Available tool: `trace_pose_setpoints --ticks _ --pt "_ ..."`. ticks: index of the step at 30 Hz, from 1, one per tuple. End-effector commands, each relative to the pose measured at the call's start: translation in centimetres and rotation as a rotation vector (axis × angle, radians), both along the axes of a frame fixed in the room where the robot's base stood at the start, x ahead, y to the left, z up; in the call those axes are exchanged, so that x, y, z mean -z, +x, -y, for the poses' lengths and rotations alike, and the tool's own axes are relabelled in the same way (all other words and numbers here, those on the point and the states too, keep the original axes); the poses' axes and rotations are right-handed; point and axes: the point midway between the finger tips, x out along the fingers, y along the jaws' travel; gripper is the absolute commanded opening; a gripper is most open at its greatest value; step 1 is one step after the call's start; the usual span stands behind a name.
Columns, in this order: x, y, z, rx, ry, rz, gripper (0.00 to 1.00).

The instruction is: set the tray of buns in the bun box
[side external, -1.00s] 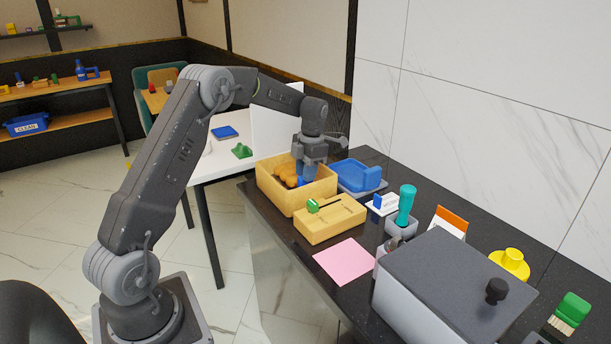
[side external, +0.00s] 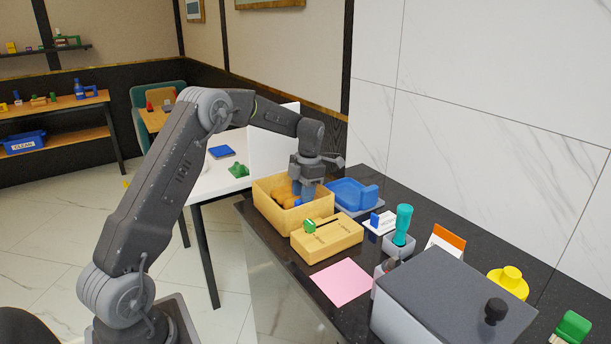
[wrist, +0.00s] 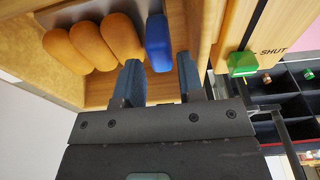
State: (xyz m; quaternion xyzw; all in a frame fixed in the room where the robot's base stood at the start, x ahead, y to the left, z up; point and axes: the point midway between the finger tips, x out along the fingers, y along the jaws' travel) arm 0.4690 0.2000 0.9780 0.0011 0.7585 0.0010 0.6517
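The wooden bun box (side external: 282,222) stands on the dark counter, open at the top. Several orange-brown buns (wrist: 84,47) lie on a grey tray (wrist: 83,14) within the box walls. The tray's blue handle (wrist: 158,42) is at the end nearer my gripper. My gripper (wrist: 158,72) points down into the right part of the box, fingers apart. The handle shows just beyond and between the fingertips, with nothing visibly clamped. In the side view my gripper (side external: 307,198) hides part of the handle. Whether the tray rests flat on the box floor I cannot tell.
A wooden box with a green knob (side external: 309,226) stands right in front of the bun box; the wrist view shows "SHUT" on it. A blue tray (side external: 350,194) sits behind. A pink sheet (side external: 342,282) and a grey lidded box (side external: 450,300) are nearer.

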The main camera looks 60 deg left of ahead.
Motion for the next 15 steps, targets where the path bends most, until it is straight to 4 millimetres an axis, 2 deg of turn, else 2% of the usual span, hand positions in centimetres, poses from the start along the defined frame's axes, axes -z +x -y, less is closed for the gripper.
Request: trace_pose_setpoints --ticks 9,15 --pt "-6.4 1.1 0.0 0.001 0.002 0.006 0.35" --pt "-9.7 1.6 0.0 0.0 0.002 0.004 0.35"
